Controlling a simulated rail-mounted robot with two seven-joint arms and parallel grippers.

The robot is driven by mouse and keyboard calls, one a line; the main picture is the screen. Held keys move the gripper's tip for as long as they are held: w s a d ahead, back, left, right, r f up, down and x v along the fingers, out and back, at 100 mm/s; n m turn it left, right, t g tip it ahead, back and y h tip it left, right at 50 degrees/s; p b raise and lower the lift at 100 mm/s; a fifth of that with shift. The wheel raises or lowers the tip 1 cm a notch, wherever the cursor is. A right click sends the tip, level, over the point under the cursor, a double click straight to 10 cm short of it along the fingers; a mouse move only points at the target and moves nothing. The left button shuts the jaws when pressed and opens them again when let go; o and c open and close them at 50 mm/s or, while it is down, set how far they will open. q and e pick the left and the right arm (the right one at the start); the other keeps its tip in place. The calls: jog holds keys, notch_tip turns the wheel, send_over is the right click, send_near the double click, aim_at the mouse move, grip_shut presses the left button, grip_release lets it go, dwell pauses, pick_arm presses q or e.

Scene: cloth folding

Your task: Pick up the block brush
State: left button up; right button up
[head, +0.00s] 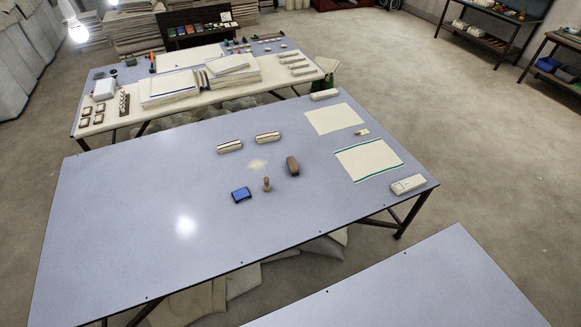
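On the blue-grey table (130,220) lies a brown, rounded wooden block (293,166), which looks most like the block brush; its bristles cannot be made out. It sits right of a pale crumb-like patch (257,165) on the tabletop. Nothing is touching it. Neither of my grippers shows in the head view.
Near the block stand a small wooden stamp (267,185) and a blue pad (241,195). Two striped pale bars (229,146) lie behind. Cream cloths (368,160) and white blocks (408,184) are at the right. The table's left half is clear.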

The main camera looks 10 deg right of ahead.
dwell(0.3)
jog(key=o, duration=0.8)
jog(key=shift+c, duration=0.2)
